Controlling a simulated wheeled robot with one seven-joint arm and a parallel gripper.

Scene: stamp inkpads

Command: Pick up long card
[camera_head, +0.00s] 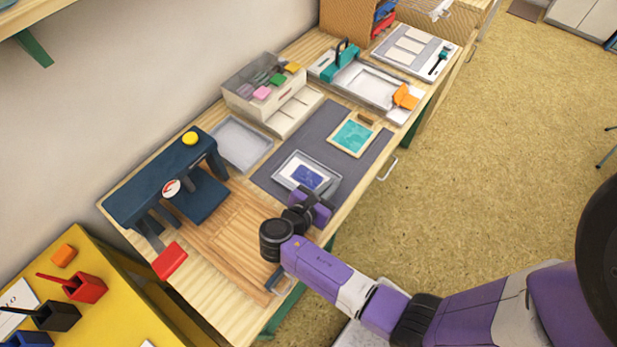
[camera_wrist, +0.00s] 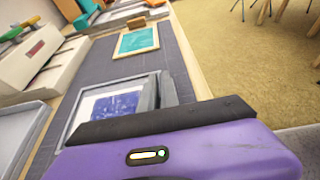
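A white card with a dark blue print (camera_head: 309,176) lies in a shallow clear-grey tray (camera_head: 283,171) on the dark grey mat; it also shows in the wrist view (camera_wrist: 115,104). I cannot tell whether this is the long card. A teal sheet in a light wooden frame (camera_head: 353,135) lies farther along the mat, also in the wrist view (camera_wrist: 137,41). Several pale strips (camera_head: 411,44) lie on a white board at the far end. My gripper (camera_head: 309,203) is at the tray's near side. Its fingertips are mostly hidden, and I see no card held.
A dark blue press (camera_head: 165,180) with a red handle stands left. An empty grey tray (camera_head: 240,143) and a white box of coloured pads (camera_head: 263,90) are behind the mat. A yellow stand (camera_head: 120,315) is at lower left. The mat (camera_head: 315,130) between tray and frame is clear.

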